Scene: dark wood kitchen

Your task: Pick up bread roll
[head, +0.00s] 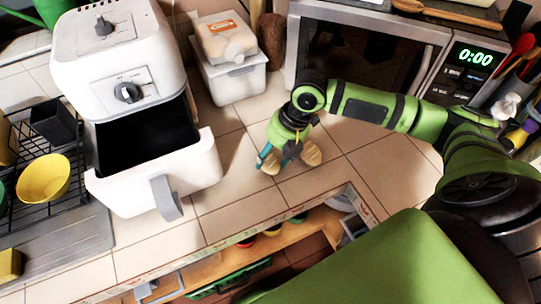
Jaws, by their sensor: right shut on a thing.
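The bread roll (311,154) is light brown and sits at the tip of my right gripper (289,154), over the tiled counter (235,165). My right gripper is shut on it. A tan part shows on each side of the fingers, and the middle is hidden behind them. I cannot tell whether the roll touches the counter or is just above it. My left gripper is not in view.
A white air fryer (120,75) has its drawer (150,190) pulled out. A white box (236,82) with a bag of bread (226,38) on top stands behind, beside the microwave (360,50). A dish rack with a yellow bowl (43,178) is at left.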

